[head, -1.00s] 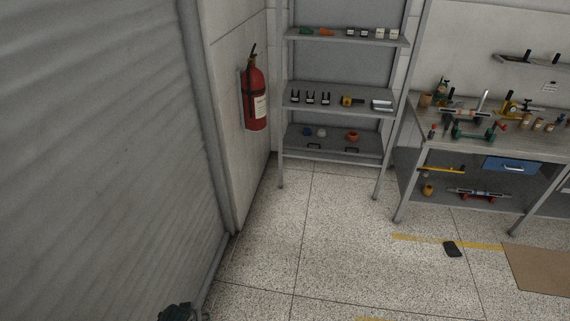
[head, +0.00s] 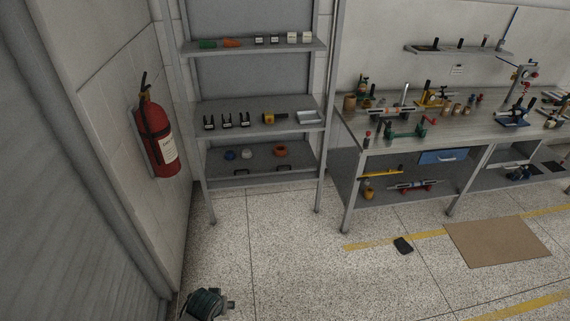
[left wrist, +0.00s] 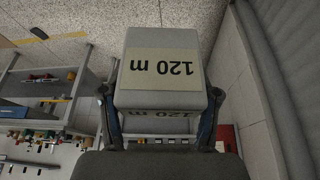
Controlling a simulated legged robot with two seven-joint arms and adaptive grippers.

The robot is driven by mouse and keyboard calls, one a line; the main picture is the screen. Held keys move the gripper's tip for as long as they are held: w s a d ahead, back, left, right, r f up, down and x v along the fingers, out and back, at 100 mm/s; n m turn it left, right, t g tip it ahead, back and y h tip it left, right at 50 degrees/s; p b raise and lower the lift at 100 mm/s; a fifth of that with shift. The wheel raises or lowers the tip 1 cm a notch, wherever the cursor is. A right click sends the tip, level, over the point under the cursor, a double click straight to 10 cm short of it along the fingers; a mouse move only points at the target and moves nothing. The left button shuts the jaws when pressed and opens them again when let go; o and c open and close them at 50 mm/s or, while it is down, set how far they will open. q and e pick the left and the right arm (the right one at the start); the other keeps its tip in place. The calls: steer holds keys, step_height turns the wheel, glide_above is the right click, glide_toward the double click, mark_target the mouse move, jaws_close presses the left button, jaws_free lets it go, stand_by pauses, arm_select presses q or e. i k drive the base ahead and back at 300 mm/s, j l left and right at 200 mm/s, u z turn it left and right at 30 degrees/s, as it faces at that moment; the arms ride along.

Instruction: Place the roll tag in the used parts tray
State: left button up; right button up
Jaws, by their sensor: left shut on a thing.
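The roll tag (left wrist: 162,70) is a pale block with a yellowish label reading "120 m", upside down in the left wrist view. My left gripper (left wrist: 161,100) is shut on it, one finger at each side. In the head view only a dark part of my left arm (head: 205,303) shows at the bottom edge, and the tag is not seen there. My right gripper is not in view.
A grey shelf rack (head: 258,142) with small parts stands ahead. A workbench (head: 420,133) with tools is at its right. A fire extinguisher (head: 158,135) hangs on the left wall. A dark object (head: 403,245) and a brown mat (head: 497,242) lie on otherwise open floor.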

mark_target(309, 117)
steer(key=i, duration=1.9)
steer(key=i+z, duration=0.15)
steer(key=i, duration=0.4)
steer(key=i+j+z, duration=0.1)
steer(key=i, duration=0.45)
steer(key=i+j+z, duration=0.15)
steer(key=i, duration=0.35)
steer(key=i+j, duration=0.05)
steer(key=j, duration=0.05)
